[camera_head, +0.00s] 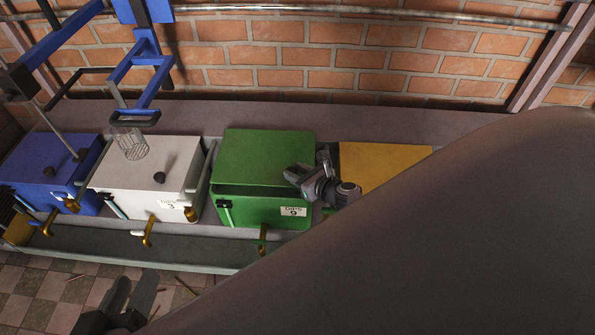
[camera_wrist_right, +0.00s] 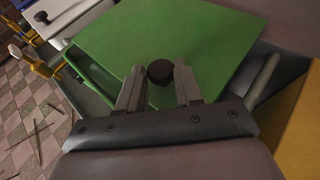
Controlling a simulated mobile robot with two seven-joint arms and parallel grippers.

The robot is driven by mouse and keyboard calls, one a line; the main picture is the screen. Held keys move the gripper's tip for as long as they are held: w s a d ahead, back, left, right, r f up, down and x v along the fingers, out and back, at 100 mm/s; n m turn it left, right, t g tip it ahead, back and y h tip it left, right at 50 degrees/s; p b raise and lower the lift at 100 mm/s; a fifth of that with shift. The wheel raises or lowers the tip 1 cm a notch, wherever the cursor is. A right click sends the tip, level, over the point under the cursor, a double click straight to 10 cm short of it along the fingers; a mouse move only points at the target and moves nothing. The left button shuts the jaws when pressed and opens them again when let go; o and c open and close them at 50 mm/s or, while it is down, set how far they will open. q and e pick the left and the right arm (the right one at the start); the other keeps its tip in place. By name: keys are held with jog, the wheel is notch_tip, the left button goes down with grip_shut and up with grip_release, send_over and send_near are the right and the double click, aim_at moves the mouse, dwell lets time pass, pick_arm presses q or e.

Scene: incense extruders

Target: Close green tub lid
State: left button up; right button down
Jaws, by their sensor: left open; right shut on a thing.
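The green tub (camera_head: 255,210) stands on the bench with a "9" label on its front. Its flat green lid (camera_head: 262,153) lies over the top, and a dark gap with part of the tub's rim shows along the front edge. The wrist view also shows the lid (camera_wrist_right: 185,38) and the tub's green rim (camera_wrist_right: 95,75) beside it. My right gripper (camera_head: 302,172) is at the lid's right front, shut on the lid's dark knob (camera_wrist_right: 160,72). My left gripper (camera_head: 118,305) is open, low at the left, apart from the tub, and partly cut off.
A white tub (camera_head: 140,192) with a "3" label and a blue tub (camera_head: 45,170) stand to the left. A yellow tub (camera_head: 380,160) stands to the right. A blue frame (camera_head: 145,75) hangs above a glass (camera_head: 130,143). My large arm link hides the lower right.

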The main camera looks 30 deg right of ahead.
pick_arm(q)
jog(key=shift+s+a+r, duration=0.1)
jog(key=shift+r, duration=0.05)
pick_arm(e)
jog(key=shift+s+a, duration=0.15)
jog(key=c, duration=0.7)
grip_release()
jog(key=shift+c, duration=0.2)
jog(key=shift+s+r+p, duration=0.25)
jog(key=shift+s+p, duration=0.1)
pick_arm(q)
jog(key=shift+s+a+r+y+p, duration=0.15)
jog(key=shift+a+y+p, duration=0.3)
jog(key=shift+p, duration=0.3)
jog(key=shift+s+a+r+y+p, duration=0.15)
jog(key=shift+a+y+p, duration=0.25)
jog(key=shift+p, duration=0.35)
pick_arm(e)
jog(key=v, duration=0.6)
jog(key=shift+s, duration=0.15)
pick_arm(q)
jog(key=shift+w, duration=0.1)
pick_arm(e)
jog(key=shift+f, duration=0.1)
